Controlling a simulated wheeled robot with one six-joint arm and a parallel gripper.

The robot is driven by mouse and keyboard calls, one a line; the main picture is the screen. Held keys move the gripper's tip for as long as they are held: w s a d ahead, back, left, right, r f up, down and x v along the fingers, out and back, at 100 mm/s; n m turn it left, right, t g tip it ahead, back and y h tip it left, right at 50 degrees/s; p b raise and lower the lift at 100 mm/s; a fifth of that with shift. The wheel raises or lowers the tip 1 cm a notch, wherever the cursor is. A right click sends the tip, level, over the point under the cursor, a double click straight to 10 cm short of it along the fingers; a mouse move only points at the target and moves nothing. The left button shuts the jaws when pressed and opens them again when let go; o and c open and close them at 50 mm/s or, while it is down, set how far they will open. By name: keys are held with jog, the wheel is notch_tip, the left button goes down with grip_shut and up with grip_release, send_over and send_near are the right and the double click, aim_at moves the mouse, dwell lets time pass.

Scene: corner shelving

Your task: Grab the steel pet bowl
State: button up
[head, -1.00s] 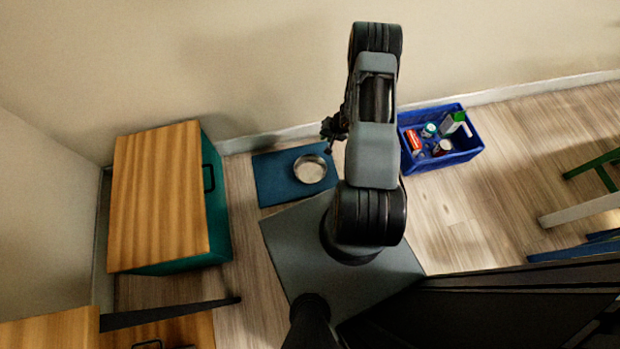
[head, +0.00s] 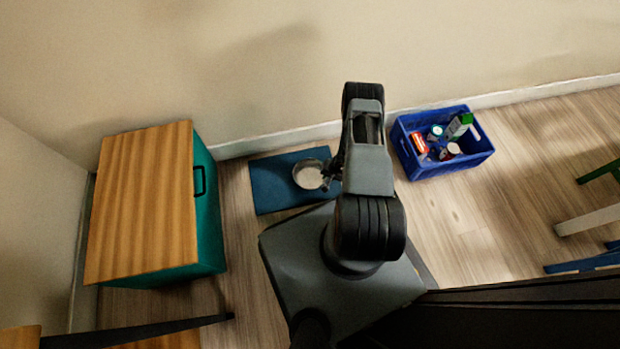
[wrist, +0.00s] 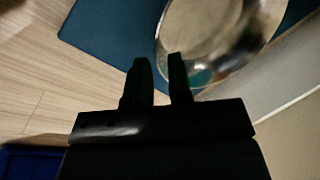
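The steel pet bowl (head: 308,174) is a round, shiny, shallow bowl on a blue mat (head: 268,183) on the floor by the wall. In the wrist view the bowl (wrist: 215,30) fills the upper right, partly cut off by the frame edge. My gripper (wrist: 158,62) has its two dark fingers apart, with a gap between them. The right fingertip overlaps the bowl's near rim in the picture; I cannot tell whether it touches. In the head view my gripper (head: 328,178) is at the bowl's right side, partly hidden by my arm.
A blue crate (head: 474,160) with several cans and packages stands right of the mat. A wood-topped teal cabinet (head: 150,200) stands at the left. The wall runs close behind the mat. Bare wood floor (head: 470,230) lies in front of the crate.

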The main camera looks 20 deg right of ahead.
aim_at(310, 176)
jog(key=shift+b+x, duration=1.95)
jog(key=shift+x, duration=0.75)
jog(key=shift+r, duration=0.1)
grip_shut()
